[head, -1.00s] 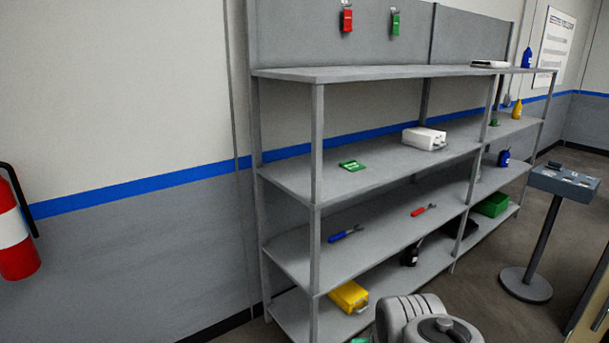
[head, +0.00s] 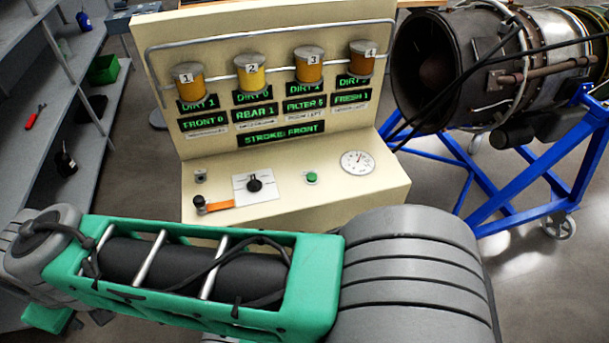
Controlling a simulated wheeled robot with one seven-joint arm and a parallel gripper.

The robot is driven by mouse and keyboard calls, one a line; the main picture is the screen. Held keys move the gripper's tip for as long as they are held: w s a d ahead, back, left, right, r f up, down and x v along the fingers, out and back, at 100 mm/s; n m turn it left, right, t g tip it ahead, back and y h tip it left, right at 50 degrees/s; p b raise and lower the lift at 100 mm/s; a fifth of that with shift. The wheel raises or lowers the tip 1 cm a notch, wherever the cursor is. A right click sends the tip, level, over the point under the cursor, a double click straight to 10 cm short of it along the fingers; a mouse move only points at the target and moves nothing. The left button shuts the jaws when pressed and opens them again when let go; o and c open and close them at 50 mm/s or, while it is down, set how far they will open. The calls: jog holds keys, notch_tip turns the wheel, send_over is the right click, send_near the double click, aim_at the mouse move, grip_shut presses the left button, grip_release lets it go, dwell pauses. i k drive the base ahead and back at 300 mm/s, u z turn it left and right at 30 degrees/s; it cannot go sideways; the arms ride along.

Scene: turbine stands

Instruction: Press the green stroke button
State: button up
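The green stroke button (head: 311,178) is a small round green knob on the sloped desk of a cream control console (head: 360,199). It sits between a black rotary selector on a white plate (head: 254,184) and a round white gauge (head: 358,162). The green display above reads "STROKE FRONT" (head: 281,135). My grey and green arm crosses the bottom of the head view in front of the console. My gripper is not visible, so its state does not show.
A lever with an orange strip (head: 215,204) is at the desk's left. Several numbered amber jars (head: 251,75) line the upright panel. A turbine engine (head: 450,65) on a blue stand (head: 540,160) is at right. Grey shelving (head: 75,90) is at left. Open floor shows at lower right.

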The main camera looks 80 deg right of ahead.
aim_at(311, 177)
jog(key=u, duration=1.2)
jog(key=i, duration=0.4)
jog(key=z, duration=4.3)
